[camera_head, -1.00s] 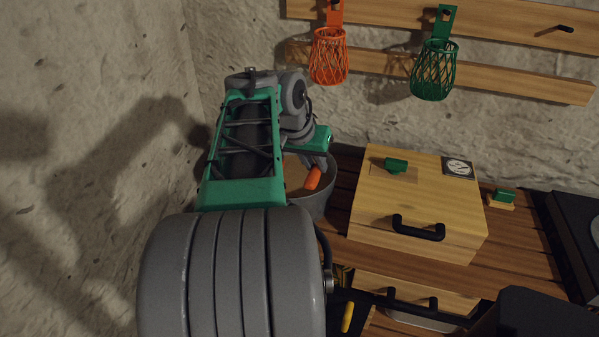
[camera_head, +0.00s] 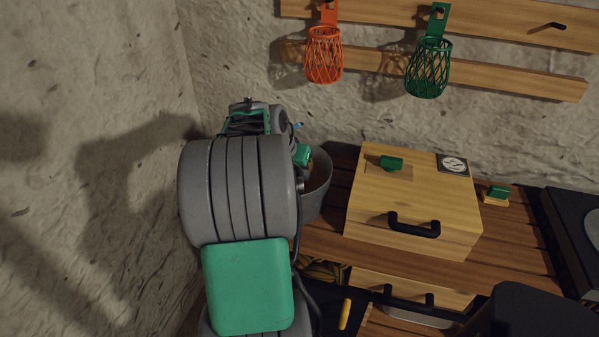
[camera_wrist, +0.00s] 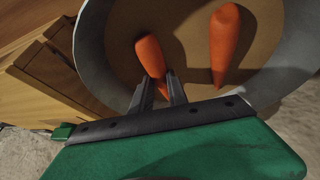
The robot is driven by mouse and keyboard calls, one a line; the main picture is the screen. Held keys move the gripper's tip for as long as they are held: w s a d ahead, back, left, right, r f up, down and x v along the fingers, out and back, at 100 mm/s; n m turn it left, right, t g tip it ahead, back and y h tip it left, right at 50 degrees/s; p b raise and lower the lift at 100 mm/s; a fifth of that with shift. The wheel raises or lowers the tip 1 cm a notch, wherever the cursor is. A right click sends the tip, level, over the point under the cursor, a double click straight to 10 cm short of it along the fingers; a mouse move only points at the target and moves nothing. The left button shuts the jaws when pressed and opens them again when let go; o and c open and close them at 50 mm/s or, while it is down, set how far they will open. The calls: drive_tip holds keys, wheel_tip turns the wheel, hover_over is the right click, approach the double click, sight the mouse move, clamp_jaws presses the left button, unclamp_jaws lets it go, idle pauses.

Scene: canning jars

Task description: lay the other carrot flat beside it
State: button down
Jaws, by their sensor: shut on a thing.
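In the wrist view my gripper (camera_wrist: 163,90) is shut on an orange carrot (camera_wrist: 150,54), which it holds near its narrow end, inside or just over a grey round tub. Another orange carrot (camera_wrist: 223,45) lies in the tub to the right, apart from the held one, its narrow end toward my gripper. In the head view my arm hides the gripper and both carrots. I cannot tell whether the held carrot touches the tub's floor.
The grey tub (camera_head: 318,190) has a tan floor and a raised wall close around my gripper. A wooden box (camera_head: 413,202) with a black handle stands right of it. Orange (camera_head: 324,55) and green (camera_head: 428,68) baskets hang on the wall.

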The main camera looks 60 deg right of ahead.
drive_tip(key=c, duration=1.3)
unclamp_jaws()
